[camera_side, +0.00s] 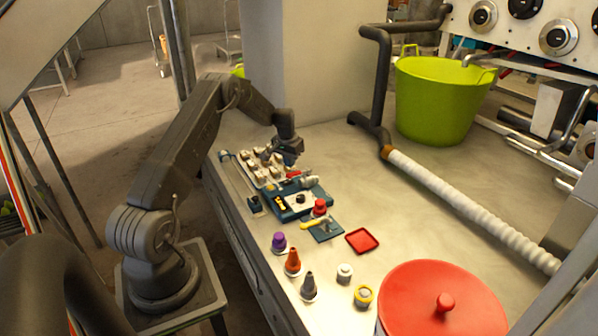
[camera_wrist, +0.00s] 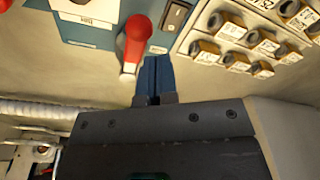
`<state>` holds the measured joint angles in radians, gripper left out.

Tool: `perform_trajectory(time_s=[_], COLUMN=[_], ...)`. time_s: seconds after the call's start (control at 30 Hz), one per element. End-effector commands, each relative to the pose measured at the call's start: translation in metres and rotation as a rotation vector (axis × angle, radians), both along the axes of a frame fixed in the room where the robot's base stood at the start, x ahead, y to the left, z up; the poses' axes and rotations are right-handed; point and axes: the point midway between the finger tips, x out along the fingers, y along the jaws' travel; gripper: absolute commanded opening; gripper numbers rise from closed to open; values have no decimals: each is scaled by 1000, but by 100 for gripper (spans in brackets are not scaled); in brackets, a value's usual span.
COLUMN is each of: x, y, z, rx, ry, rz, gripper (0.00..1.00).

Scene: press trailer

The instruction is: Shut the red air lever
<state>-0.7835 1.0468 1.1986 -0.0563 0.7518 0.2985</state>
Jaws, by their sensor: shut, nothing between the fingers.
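The red air lever (camera_wrist: 137,38) stands out from a blue panel in the wrist view, its rounded red grip on a pale stem. In the side view the red lever (camera_side: 293,174) shows small at the back of the blue unit (camera_side: 290,212). My gripper (camera_wrist: 156,60) has its two blue fingers together with nothing between them. The fingertips are just right of the lever's grip in the wrist picture; I cannot tell whether they touch it. In the side view my gripper (camera_side: 290,158) is above the back of the blue unit.
A rack of labelled blocks (camera_side: 262,168) stands close beside the blue unit. A red knob (camera_side: 319,207), a red tray (camera_side: 362,240) and several coloured cones and jars are nearer the front. A green tub (camera_side: 440,100) and a ribbed white hose (camera_side: 470,210) lie to the right.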

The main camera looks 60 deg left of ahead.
Motion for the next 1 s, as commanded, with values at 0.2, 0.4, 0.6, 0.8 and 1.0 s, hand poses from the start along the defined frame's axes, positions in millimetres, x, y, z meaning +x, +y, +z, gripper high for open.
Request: perform_trajectory(time_s=[0.2, 0.4, 0.6, 0.8, 1.0], x=[0, -1, -1, -2, -2], y=[0, -1, -1, 4, 9], z=[0, -10, -19, -20, -17], rx=[0, -2, 0, -1, 2], ry=[0, 1, 1, 1, 0], rz=[0, 0, 0, 1, 1], gripper=[0, 0, 0, 0, 0])
